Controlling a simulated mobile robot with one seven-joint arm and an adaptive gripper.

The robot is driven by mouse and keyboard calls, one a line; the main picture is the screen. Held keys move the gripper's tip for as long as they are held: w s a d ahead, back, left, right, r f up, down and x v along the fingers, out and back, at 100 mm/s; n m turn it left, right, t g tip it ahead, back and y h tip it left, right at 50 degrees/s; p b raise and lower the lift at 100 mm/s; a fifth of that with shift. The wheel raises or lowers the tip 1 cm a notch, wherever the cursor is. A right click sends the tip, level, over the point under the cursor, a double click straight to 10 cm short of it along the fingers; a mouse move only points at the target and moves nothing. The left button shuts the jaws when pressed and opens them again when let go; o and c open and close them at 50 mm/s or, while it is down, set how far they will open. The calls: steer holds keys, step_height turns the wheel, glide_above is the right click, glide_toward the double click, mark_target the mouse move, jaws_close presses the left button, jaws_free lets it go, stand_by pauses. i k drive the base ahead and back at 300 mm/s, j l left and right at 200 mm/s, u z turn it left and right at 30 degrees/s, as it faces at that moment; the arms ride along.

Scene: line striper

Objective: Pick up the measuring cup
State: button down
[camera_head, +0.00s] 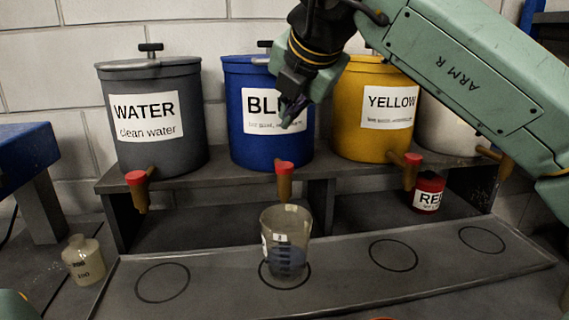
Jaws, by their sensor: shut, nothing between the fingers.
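A clear measuring cup (286,240) with dark markings stands upright in the second drawn circle from the left, below the tap of the blue bucket. It looks bluish in its lower part; I cannot tell whether that is liquid. My gripper (291,121) hangs in front of the blue bucket, above the cup and well apart from it. Its fingers are shut and empty. It hides part of the blue bucket's label.
A shelf (240,173) carries a grey water bucket (152,150), a blue bucket (240,80), a yellow bucket (372,147) and a pale one. Their red-topped taps jut forward. A small cloudy container (84,262) stands at left; a red can (428,184) sits under the shelf.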

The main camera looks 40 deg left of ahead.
mark_target(286, 229)
steer(key=k+l, duration=0.15)
steer(key=l, duration=0.15)
steer(key=k+l, duration=0.15)
steer(key=l, duration=0.15)
steer(key=k+l, duration=0.15)
steer(key=l, duration=0.15)
steer(key=k+l, duration=0.1)
steer(key=l, duration=0.25)
